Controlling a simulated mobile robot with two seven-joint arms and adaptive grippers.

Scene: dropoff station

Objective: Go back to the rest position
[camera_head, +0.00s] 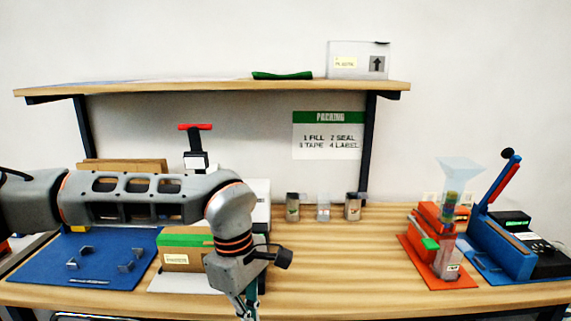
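My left arm reaches in from the left, across the table (345,265), and bends down at the wrist. My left gripper (248,305) points down at the table's front edge, just right of a brown box with a green top. Its fingertips run to the bottom of the picture, and I cannot tell whether they are apart or together. I see nothing clearly held in it. My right gripper and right arm are out of view.
The brown box (180,262) stands by a blue mat (85,270) with small grey fixtures. Small jars (353,206) stand at the back. A red station (432,262) and a blue sealing device (497,245) are at right. A shelf (215,87) spans above. The table's middle is clear.

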